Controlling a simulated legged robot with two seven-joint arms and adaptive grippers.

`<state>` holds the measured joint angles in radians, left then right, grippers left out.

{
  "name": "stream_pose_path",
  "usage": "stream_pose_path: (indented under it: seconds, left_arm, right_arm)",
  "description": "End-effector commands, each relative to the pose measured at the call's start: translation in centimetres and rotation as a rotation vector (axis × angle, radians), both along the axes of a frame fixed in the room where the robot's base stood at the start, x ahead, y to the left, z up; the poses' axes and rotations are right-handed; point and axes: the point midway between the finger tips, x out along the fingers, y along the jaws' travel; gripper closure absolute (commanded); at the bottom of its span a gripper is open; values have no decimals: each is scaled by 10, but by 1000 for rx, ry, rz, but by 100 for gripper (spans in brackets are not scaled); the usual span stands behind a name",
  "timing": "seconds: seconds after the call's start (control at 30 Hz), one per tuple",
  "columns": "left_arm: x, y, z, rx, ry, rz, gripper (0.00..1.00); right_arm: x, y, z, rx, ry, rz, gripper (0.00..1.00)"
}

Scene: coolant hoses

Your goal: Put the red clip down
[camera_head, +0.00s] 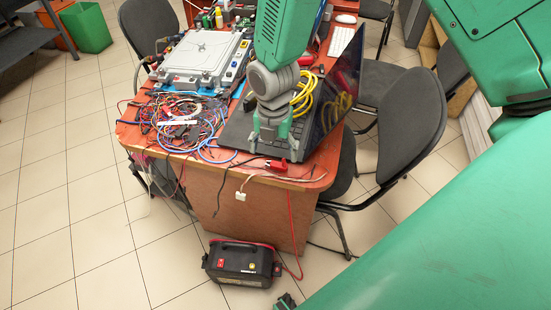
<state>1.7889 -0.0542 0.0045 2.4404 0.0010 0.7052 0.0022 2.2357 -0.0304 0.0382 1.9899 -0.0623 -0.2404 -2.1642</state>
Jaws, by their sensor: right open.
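The red clip (277,165) lies at the front edge of the table, on the wood just in front of the laptop, with a dark lead running left from it. My right gripper (270,150) comes down from the top of the picture over the laptop's front edge. Its two fingers are apart and point down, just behind the clip. I see nothing held between them; whether a fingertip touches the clip I cannot tell. My left gripper does not show.
An open laptop (235,133) is under my right gripper. A tangle of wires (185,120) and a grey metal case (203,52) are to the left. Yellow cable (303,92) lies behind. A black battery unit (240,264) stands on the floor; chairs (404,130) stand right.

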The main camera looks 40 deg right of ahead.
Motion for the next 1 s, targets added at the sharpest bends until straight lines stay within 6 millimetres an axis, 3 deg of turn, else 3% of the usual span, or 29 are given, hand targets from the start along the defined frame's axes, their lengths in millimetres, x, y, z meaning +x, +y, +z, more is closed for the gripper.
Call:
stream_pose_path:
  seconds: [0.3,0.6,0.7,0.73,1.0]
  left_arm:
    - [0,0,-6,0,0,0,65]
    - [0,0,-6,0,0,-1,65]
    - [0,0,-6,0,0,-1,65]
    - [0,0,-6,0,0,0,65]
    - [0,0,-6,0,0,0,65]
  right_arm:
    - [-1,-5,-47,7,4,-3,26]
    - [-1,0,-50,2,1,-1,26]
    - [-1,1,-49,1,2,-1,61]
    - [-1,1,-49,1,2,-1,68]
    - [-1,-3,-50,4,2,-2,68]
